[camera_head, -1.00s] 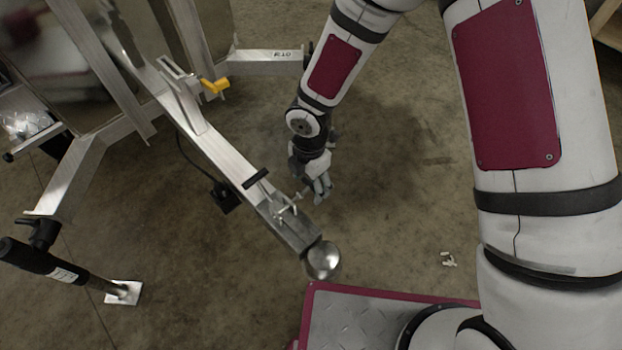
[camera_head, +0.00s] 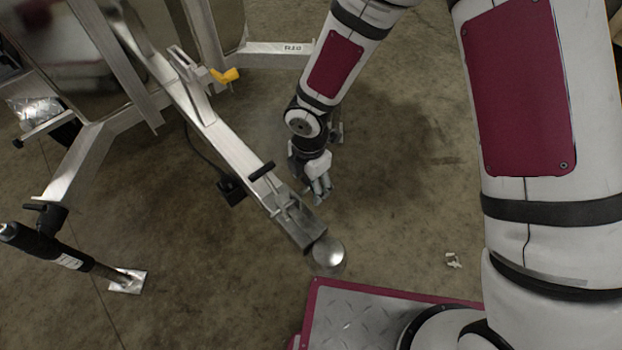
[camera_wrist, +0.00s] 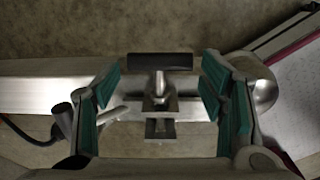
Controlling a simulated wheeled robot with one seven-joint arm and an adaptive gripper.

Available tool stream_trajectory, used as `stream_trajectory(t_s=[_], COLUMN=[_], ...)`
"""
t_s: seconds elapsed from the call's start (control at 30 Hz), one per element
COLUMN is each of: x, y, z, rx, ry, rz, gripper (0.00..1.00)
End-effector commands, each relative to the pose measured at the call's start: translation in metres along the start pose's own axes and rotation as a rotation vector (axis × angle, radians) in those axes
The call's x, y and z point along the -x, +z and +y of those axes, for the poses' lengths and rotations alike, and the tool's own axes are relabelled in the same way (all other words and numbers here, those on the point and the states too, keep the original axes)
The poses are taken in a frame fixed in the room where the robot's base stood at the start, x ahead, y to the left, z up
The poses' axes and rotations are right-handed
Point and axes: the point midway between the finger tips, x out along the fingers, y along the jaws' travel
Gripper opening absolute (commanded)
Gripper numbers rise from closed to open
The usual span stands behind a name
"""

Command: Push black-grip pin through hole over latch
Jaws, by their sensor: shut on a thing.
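In the wrist view, a pin with a black crossbar grip (camera_wrist: 160,62) and short metal stem sits between my gripper's (camera_wrist: 160,85) teal-padded fingers. In the head view my gripper (camera_head: 320,192) is beside and above the coupler's front end, and the held pin is too small to make out. The latch (camera_head: 287,205) shows on top of the trailer tongue there.
A yellow handle (camera_head: 225,75) stands farther back. A jack (camera_head: 70,258) is at the left. Floor to the right is mostly clear.

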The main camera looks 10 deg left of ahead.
Motion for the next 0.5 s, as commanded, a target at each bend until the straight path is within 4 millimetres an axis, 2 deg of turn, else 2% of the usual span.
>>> stream_trajectory(t_s=[0.2,0.23,0.3,0.5], x=[-0.0001,0.0,0.0,0.0], y=[-0.005,-0.0046,-0.0045,-0.0044], z=[-0.0002,-0.0002,-0.0002,-0.0002], rx=[0.0,0.0,0.0,0.0], ry=[0.0,0.0,0.0,0.0], rz=[0.0,0.0,0.0,0.0], gripper=[0.35,0.71,0.87,0.88])
